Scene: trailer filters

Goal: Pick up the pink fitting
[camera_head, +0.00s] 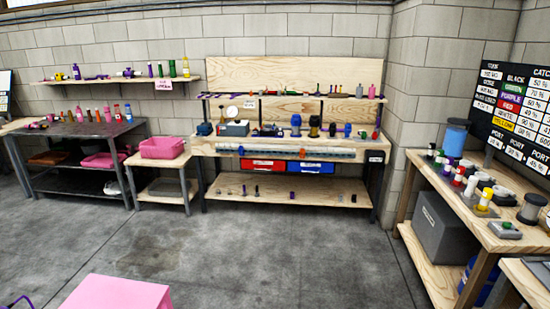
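I cannot tell for sure which thing is the pink fitting. Small pink items (371,91) stand at the right end of the upper shelf of the wooden workbench (290,145) at the back. Other small pink and red items (107,114) stand among several coloured parts on the dark table (80,131) at the left. All of them are far off and small. Neither of my grippers shows in this view.
A pink tub (162,147) sits on a low table beside the workbench. A large pink block-like surface (115,292) is close at the bottom edge. A wooden table (480,229) with several fittings stands at the right. The concrete floor (260,250) between is clear.

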